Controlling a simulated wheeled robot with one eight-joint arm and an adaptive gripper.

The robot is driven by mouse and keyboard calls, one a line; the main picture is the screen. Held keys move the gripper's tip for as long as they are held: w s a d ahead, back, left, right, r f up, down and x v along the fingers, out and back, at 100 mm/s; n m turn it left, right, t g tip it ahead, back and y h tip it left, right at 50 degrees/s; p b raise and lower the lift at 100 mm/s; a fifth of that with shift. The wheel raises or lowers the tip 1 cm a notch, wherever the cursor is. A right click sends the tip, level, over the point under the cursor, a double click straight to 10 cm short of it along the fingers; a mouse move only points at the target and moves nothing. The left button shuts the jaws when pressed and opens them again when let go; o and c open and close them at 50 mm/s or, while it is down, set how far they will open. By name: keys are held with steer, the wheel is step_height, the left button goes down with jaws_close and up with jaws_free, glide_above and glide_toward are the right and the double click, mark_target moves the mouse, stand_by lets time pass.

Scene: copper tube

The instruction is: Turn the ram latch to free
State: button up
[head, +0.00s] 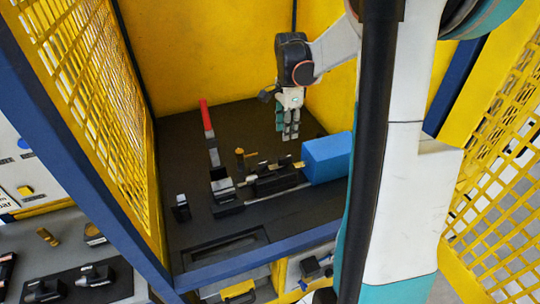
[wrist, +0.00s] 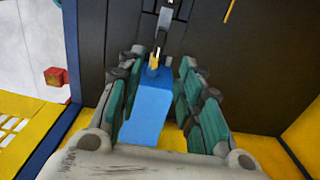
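My gripper (head: 291,136) hangs fingers-down above the dark bench, behind and above the tube fixture. In the wrist view (wrist: 155,98) its teal-padded fingers are spread wide with nothing between them. The blue ram block (head: 328,158) lies at the right end of the fixture; in the wrist view the blue block (wrist: 147,110) shows below the fingers, apart from them. A small brass piece (head: 298,164), perhaps the ram latch, sits at the block's left end; it also shows in the wrist view (wrist: 154,61). I cannot tell its turn position.
A red-handled lever (head: 206,116) stands left of the fixture. A brass knob (head: 240,154) stands upright near dark clamp blocks (head: 275,178). Yellow mesh (head: 95,85) and yellow walls enclose the bench. The bench's back left is clear.

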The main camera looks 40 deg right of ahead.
mark_target(285, 157)
step_height(285, 157, down, 13)
steer(key=shift+f+b, duration=0.1)
steer(key=shift+b, duration=0.85)
jaws_close()
